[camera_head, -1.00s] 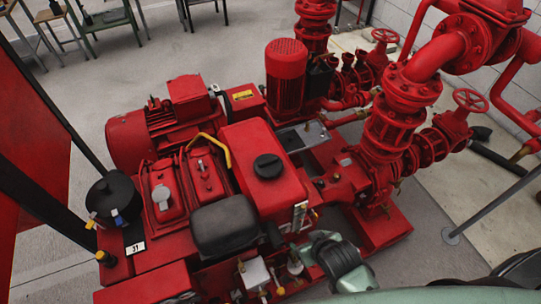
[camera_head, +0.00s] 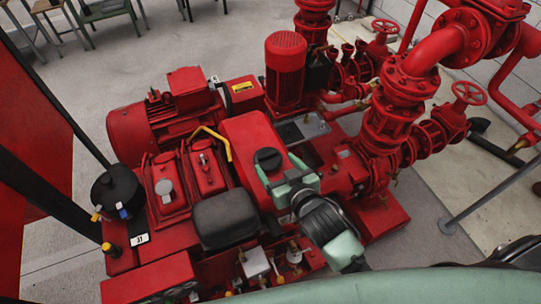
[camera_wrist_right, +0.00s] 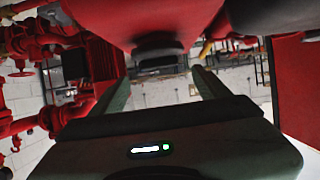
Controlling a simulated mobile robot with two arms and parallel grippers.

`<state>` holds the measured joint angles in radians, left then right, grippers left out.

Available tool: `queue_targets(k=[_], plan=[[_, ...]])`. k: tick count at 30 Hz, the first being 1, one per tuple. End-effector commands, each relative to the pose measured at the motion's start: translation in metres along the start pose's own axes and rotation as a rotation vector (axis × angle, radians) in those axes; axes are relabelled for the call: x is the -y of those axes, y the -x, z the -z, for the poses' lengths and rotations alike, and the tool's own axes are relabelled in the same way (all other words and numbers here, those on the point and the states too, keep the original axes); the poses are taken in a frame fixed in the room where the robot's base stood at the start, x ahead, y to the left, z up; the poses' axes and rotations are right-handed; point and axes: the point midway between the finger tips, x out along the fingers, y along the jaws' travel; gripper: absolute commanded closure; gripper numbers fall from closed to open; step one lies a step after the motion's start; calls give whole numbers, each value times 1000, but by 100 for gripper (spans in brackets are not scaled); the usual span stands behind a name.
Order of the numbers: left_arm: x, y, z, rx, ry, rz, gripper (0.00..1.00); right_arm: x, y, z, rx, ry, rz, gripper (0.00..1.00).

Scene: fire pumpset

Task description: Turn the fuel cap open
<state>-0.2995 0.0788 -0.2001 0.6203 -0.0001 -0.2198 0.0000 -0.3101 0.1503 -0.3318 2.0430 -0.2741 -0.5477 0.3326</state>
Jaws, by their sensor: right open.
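The black round fuel cap (camera_head: 267,157) sits on top of the red fuel tank (camera_head: 243,134) of the pumpset. My right gripper (camera_head: 279,168) is open, at the near right side of the cap, with its fingers pointing toward it. In the right wrist view the dark cap (camera_wrist_right: 157,50) shows blurred below the red tank (camera_wrist_right: 150,18), in line with the gap between the two open fingers (camera_wrist_right: 160,82). I cannot tell whether either finger touches the cap. My left gripper is not in view.
A black seat-like cover (camera_head: 225,218) lies in front of the tank. A yellow curved handle (camera_head: 214,140) is left of it. Red pipes and valves (camera_head: 395,110) stand to the right. A red motor (camera_head: 286,70) stands behind. Open floor lies at the far left.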

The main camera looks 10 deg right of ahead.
Motion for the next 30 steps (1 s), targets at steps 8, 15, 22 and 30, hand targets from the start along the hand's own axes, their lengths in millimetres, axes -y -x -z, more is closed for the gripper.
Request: queue_targets(k=[8,15,22,30], plan=[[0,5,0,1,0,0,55,0,-40,0,1,-1,-1,24],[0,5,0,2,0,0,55,0,-49,-1,2,-1,-1,24],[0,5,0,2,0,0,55,0,-49,-1,2,-1,-1,46],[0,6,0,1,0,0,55,0,-48,-1,3,1,2,86]])
